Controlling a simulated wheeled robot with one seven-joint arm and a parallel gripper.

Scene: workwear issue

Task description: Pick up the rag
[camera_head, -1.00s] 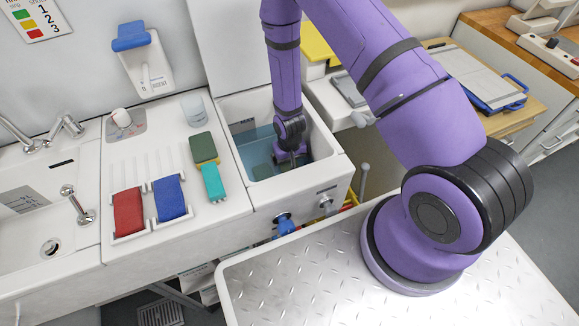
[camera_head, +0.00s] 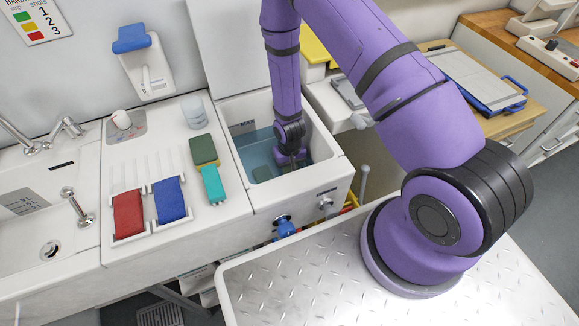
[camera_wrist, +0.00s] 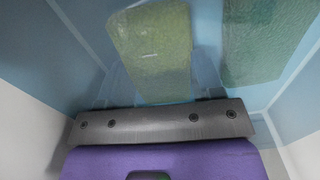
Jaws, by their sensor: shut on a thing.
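My gripper (camera_head: 289,163) reaches down inside the open basin (camera_head: 341,166), which holds bluish water. In the wrist view my gripper (camera_wrist: 155,92) is shut on a yellow-green rag (camera_wrist: 153,45), a flat cloth that extends ahead of the jaws. A second, darker green cloth (camera_wrist: 263,42) lies beside it to the right, apart from the jaws. The gripped end of the rag is partly hidden by the gripper.
The basin walls stand close around my gripper. On the counter to the left are a red cloth (camera_head: 128,213), a blue cloth (camera_head: 170,198), a dark green pad (camera_head: 203,150), a teal piece (camera_head: 213,185) and a clear cup (camera_head: 194,112).

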